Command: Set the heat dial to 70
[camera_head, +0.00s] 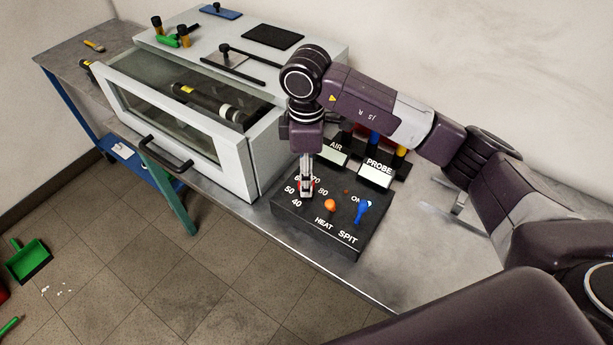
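A black control box (289,217) stands on the metal bench. Its heat dial (312,187) shows as a bit of red among the numbers 40, 50, 60, 70 and 80. My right gripper (306,188) comes in from the right and points down over the dial, its fingertips at the dial and close together. The fingers hide most of the dial and its pointer, so I cannot read its setting or tell whether they grip it. My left gripper is not in view.
An orange knob (330,205) and a blue SPIT switch (361,211) sit on the box, close to the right gripper. AIR and PROBE displays (376,176) stand behind it. A white oven (236,168) with a glass front is to the left.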

